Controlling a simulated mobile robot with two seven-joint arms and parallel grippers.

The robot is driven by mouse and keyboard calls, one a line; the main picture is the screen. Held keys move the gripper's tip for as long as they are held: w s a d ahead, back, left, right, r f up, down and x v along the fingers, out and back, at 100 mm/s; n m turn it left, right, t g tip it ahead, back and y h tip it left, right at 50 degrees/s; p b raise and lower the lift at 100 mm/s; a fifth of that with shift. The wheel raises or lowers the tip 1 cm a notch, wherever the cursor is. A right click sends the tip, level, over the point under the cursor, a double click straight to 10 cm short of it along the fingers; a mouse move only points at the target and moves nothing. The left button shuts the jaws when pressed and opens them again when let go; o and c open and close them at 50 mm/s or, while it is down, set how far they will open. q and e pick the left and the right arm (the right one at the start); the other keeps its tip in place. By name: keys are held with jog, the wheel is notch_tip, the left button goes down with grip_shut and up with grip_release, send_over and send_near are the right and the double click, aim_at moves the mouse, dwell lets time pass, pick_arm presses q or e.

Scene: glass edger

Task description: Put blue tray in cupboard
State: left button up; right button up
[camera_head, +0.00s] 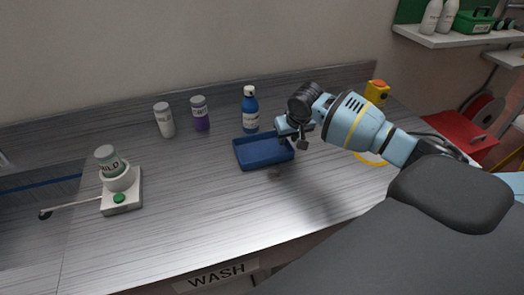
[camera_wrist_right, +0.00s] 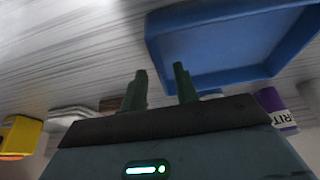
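The blue tray (camera_head: 263,160) is a shallow rectangular tray lying flat on the metal worktop. It looks empty. My right gripper (camera_head: 292,139) is at the tray's right end. In the right wrist view, the two dark green fingers (camera_wrist_right: 160,72) stand apart with a gap between them. They are close to one end wall of the tray (camera_wrist_right: 158,45), with one finger on each side of that wall's line. I cannot tell whether they touch it. My left gripper is not in view. No cupboard opening is clearly visible.
Behind the tray stand a blue bottle (camera_head: 250,115), a purple bottle (camera_head: 200,118) and a white one (camera_head: 164,122). A small device (camera_head: 121,195) holding a cup is at left. A yellow box (camera_head: 376,93) stands behind my right arm. The front worktop is clear, above a WASH label (camera_head: 217,275).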

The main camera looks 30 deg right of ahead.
jog(key=shift+w+f, duration=0.2)
jog(key=shift+f, duration=0.3)
grip_shut()
jog(key=shift+r, duration=0.1)
dwell(1.0)
